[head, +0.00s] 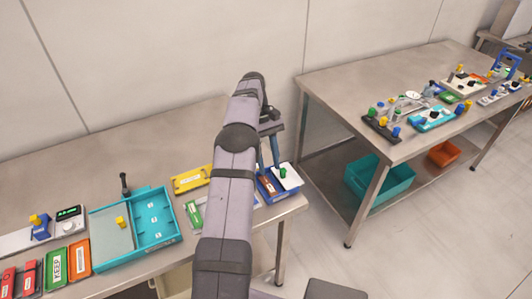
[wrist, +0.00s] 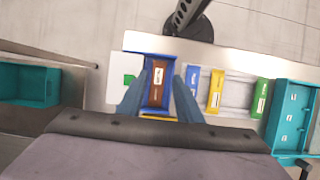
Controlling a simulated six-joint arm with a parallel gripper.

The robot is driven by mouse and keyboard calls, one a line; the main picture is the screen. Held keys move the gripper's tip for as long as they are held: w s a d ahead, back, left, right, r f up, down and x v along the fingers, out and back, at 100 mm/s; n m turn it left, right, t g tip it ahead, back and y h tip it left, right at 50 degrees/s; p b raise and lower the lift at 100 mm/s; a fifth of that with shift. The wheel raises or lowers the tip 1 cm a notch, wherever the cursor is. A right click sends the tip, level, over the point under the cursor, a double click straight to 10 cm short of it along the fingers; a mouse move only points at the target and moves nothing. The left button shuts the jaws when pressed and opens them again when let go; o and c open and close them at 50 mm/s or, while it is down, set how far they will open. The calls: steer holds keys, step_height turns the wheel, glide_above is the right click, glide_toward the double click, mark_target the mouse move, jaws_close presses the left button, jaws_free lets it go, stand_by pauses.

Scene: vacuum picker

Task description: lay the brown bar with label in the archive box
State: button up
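The brown bar with a white label (wrist: 158,88) lies inside an open blue box (wrist: 146,54) at the bench's end; the bar also shows in the head view (head: 268,187). The blue box shows there too (head: 262,192). I cannot tell from any marking whether this is the archive box. My gripper (wrist: 163,68) is over the box, its two blue-grey fingers apart on either side of the bar. In the head view my gripper (head: 269,166) stands above the box, partly hidden by my arm. I see no clear contact between fingers and bar.
A teal box (head: 158,214) stands further left. A second bench (head: 345,92) stands right, across a gap.

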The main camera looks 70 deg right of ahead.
steer(key=p+v, duration=0.3)
steer(key=v, duration=0.1)
steer(key=shift+w+d+r, duration=0.1)
steer(key=shift+r, duration=0.2)
stand_by(0.4)
